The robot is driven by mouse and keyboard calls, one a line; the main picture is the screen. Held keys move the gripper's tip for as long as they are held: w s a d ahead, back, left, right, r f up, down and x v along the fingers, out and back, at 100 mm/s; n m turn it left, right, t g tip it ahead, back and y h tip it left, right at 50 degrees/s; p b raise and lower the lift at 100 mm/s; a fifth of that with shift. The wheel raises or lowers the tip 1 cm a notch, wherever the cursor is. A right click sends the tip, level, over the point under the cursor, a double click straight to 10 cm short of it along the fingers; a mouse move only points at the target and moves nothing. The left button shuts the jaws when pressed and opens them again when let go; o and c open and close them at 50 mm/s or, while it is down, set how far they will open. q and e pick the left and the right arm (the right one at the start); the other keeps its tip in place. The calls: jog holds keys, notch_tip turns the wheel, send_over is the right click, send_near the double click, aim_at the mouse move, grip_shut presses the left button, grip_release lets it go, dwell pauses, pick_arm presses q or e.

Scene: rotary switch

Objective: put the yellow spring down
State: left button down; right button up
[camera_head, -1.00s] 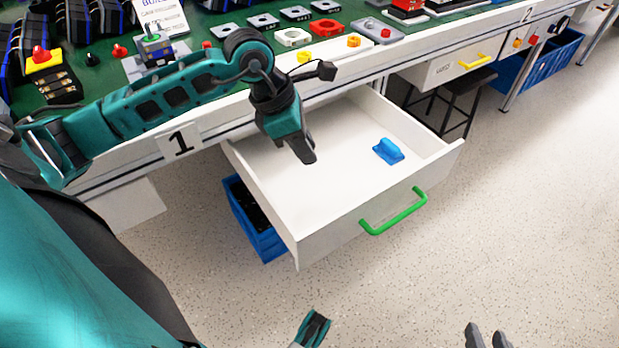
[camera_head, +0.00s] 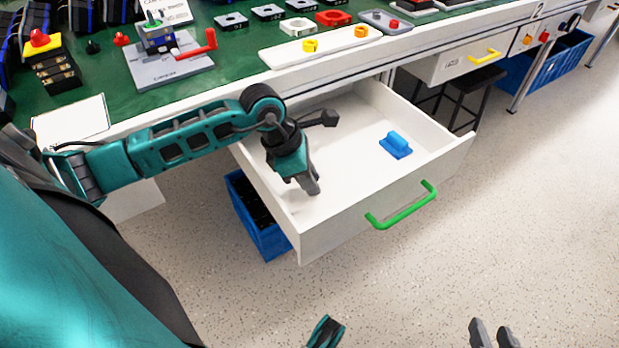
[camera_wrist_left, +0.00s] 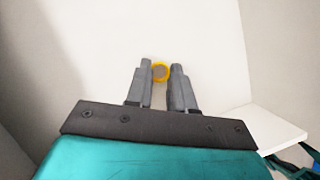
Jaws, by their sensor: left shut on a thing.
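The yellow spring (camera_wrist_left: 160,64) shows in the left wrist view as a small yellow ring between my left gripper's fingertips. My left gripper (camera_wrist_left: 161,70) is shut on it. In the head view my left gripper (camera_head: 313,188) points down inside the open white drawer (camera_head: 345,165), near its left front corner. The spring is hidden there, and I cannot tell whether it touches the drawer floor. My right gripper (camera_head: 494,335) is at the bottom edge of the head view, with its fingers apart and nothing between them.
A blue block (camera_head: 396,146) lies in the drawer, right of my left gripper. The drawer has a green handle (camera_head: 402,206) and raised walls. A blue bin (camera_head: 256,215) stands below it. The green workbench (camera_head: 235,60) holds a red-handled device (camera_head: 172,66) and a white tray (camera_head: 335,44) with yellow parts.

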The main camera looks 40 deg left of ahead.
pick_arm(q)
jog(key=shift+f, duration=0.2)
jog(key=c, duration=1)
grip_release()
jog(key=shift+r, duration=0.1)
pick_arm(e)
jog(key=shift+d+f, duration=0.1)
jog(key=shift+f, duration=0.1)
pick_arm(q)
jog(key=shift+r, duration=0.3)
jog(key=p+v, duration=0.3)
jog(key=v, duration=0.8)
jog(key=shift+s+a+r, duration=0.1)
jog(key=shift+s+r, duration=0.05)
jog(key=shift+r, duration=0.2)
pick_arm(e)
jog(key=shift+s+d+r+h, duration=0.3)
jog(key=shift+d+r, duration=0.2)
jog(key=shift+r, duration=0.15)
